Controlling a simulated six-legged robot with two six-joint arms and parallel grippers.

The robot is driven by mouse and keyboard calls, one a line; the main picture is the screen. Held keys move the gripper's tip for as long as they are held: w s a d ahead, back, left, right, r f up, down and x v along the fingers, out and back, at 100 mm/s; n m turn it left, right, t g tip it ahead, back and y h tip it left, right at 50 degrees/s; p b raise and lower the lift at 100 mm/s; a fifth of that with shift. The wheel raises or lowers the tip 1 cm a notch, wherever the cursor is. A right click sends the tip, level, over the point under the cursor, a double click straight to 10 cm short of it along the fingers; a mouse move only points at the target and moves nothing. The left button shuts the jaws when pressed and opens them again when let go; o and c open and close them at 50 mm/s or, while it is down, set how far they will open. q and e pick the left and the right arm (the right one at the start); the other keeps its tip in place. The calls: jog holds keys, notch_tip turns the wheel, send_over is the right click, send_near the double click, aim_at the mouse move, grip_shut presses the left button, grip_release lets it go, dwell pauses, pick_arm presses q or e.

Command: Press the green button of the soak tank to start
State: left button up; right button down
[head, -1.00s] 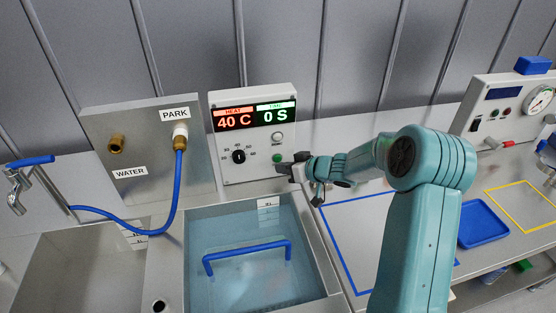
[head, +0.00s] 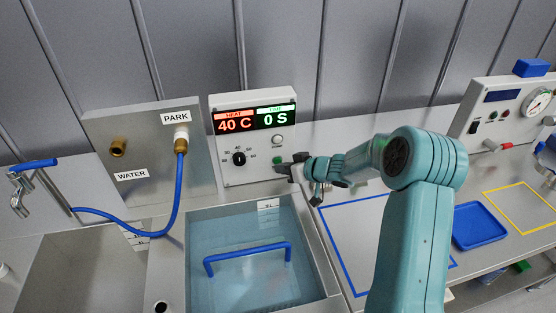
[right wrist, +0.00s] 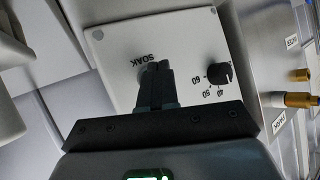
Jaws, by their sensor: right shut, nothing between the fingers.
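The soak tank's control panel (head: 228,173) stands upright behind the water-filled soak tank (head: 307,238). Its display (head: 254,119) reads 40 C for heat and 0 S for time. The green button (head: 277,160) is low on the panel's right side. My right gripper (head: 281,167) is shut and empty, its tips at or just in front of the button; I cannot tell whether they touch. In the right wrist view the closed fingers (right wrist: 154,83) point at the panel (right wrist: 112,55) by the SOAK label and hide the button. My left gripper is out of view.
A black dial (head: 239,157) is left of the button. A blue handle (head: 247,251) lies across the tank. A blue hose (head: 172,195) hangs from the PARK fitting at left. A blue tray (head: 480,226) and a gauge panel stand at right.

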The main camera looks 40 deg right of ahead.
jog(key=shift+w+d+p, duration=0.2)
jog(key=shift+w+p, duration=0.2)
dwell(0.8)
jog(key=shift+s, duration=0.1)
jog(key=shift+s+a, duration=0.45)
jog(key=shift+s, duration=0.2)
jog(key=shift+s+a+f+b, duration=0.1)
jog(key=shift+s+a+b, duration=0.15)
jog(key=shift+s+b, duration=0.25)
jog(key=shift+s+a+b, duration=0.2)
jog(key=shift+s+a, duration=0.3)
jog(key=shift+s, duration=0.35)
jog(key=shift+s+a+b, duration=0.2)
jog(key=shift+s+a, duration=0.25)
jog(key=shift+s, duration=0.4)
